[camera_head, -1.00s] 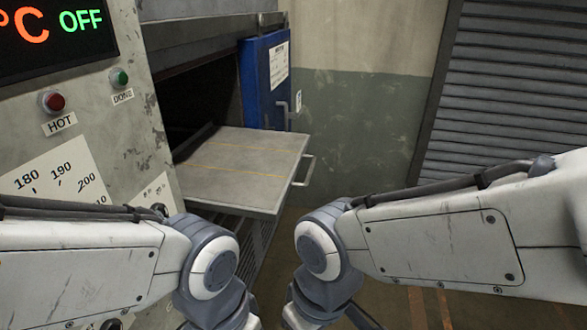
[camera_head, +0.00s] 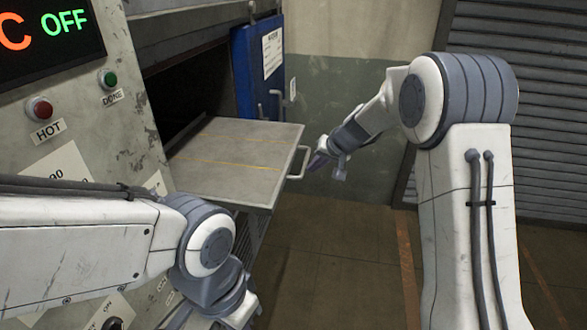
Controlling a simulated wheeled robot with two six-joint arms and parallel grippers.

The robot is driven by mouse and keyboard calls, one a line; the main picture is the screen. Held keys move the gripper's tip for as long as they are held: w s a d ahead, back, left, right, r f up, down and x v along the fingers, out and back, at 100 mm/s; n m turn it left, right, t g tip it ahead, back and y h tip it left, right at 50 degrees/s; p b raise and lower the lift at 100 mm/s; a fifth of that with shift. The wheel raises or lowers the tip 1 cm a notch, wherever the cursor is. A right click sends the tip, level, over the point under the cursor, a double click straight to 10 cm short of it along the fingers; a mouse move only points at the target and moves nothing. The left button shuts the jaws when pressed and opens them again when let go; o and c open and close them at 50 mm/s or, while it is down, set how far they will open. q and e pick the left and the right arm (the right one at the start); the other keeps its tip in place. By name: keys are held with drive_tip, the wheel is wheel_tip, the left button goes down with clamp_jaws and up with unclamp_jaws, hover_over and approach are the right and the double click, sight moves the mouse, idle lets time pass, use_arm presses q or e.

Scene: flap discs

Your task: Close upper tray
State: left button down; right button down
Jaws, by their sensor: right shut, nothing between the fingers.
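The upper tray (camera_head: 240,153) is a flat grey sheet with thin yellow lines. It sticks out of the dark oven opening (camera_head: 186,95) toward the right. Its handle (camera_head: 302,163) is a pale bar on the right end. My right gripper (camera_head: 318,164) is just right of the handle, shut, with nothing seen between its fingers. I cannot tell whether it touches the handle. My left arm comes in from the left in front of the oven; its gripper is out of view.
A blue door (camera_head: 258,70) with a paper label stands open behind the tray. The control panel at left has a red button (camera_head: 40,108), a green button (camera_head: 108,79) and a display (camera_head: 45,35) reading OFF. Floor (camera_head: 320,260) right of the oven is clear.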

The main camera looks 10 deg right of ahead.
sight(288, 176)
drive_tip(key=p+x, duration=0.1)
drive_tip(key=x, duration=0.1)
drive_tip(key=p+x, duration=0.1)
drive_tip(key=x, duration=0.2)
drive_tip(key=shift+w+a, duration=0.15)
drive_tip(key=shift+a, duration=0.15)
drive_tip(key=a+p, duration=0.2)
drive_tip(key=shift+w+a+r, duration=0.1)
drive_tip(key=shift+w+a, duration=0.3)
drive_tip(key=shift+w+a+f, duration=0.1)
drive_tip(key=shift+a+f, duration=0.1)
drive_tip(key=shift+a, duration=0.05)
drive_tip(key=shift+a, duration=0.1)
